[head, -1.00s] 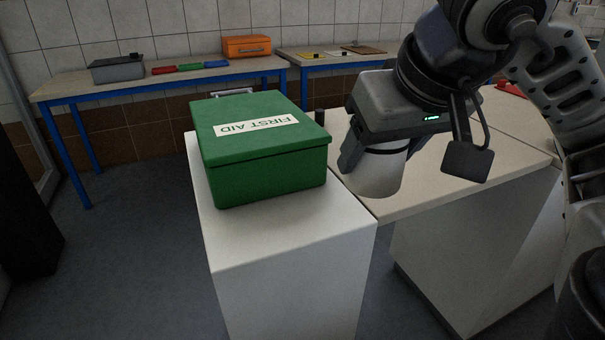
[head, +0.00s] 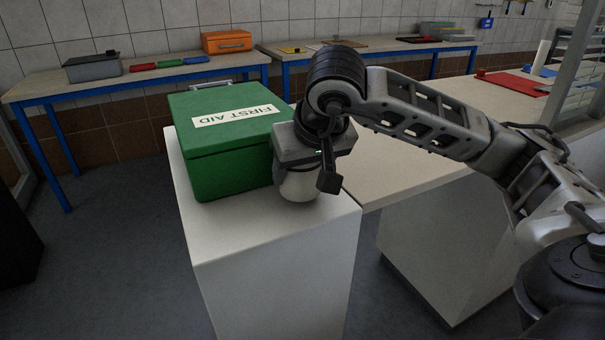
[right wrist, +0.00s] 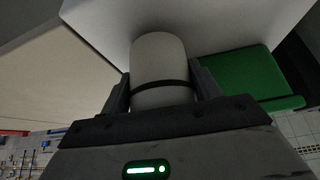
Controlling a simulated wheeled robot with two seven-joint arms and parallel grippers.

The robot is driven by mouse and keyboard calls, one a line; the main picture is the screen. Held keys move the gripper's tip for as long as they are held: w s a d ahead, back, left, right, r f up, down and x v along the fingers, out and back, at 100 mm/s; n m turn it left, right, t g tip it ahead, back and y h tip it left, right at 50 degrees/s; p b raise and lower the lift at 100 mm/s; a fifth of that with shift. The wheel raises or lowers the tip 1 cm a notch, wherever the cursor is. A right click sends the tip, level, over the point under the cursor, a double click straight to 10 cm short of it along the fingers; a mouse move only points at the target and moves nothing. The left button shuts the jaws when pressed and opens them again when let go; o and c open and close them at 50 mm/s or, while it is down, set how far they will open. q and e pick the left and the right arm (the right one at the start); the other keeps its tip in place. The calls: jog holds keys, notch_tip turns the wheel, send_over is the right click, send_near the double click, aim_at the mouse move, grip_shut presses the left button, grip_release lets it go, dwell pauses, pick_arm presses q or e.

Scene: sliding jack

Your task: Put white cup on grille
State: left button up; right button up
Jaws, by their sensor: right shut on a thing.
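The white cup (head: 299,189) with a dark band is held in my right gripper (head: 297,172), just right of the green first aid box, at the white pedestal's top. I cannot tell whether its base touches that top. In the right wrist view the cup (right wrist: 158,58) sits between the two fingers of the right gripper (right wrist: 162,88), which are shut on it. I cannot make out a grille in either view. My left gripper is not in view.
The green first aid box (head: 225,150) stands close beside the cup on the white pedestal (head: 275,270). A beige counter (head: 415,165) adjoins it on the right, with a red mat (head: 512,84) farther back. Blue-legged tables (head: 150,84) stand behind. The pedestal's front top is clear.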

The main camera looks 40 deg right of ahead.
jog(key=shift+f, duration=0.45)
jog(key=shift+f, duration=0.15)
jog(key=shift+f+b, duration=0.15)
jog(key=shift+b, duration=0.2)
jog(key=o, duration=0.9)
jog(key=shift+o, duration=0.2)
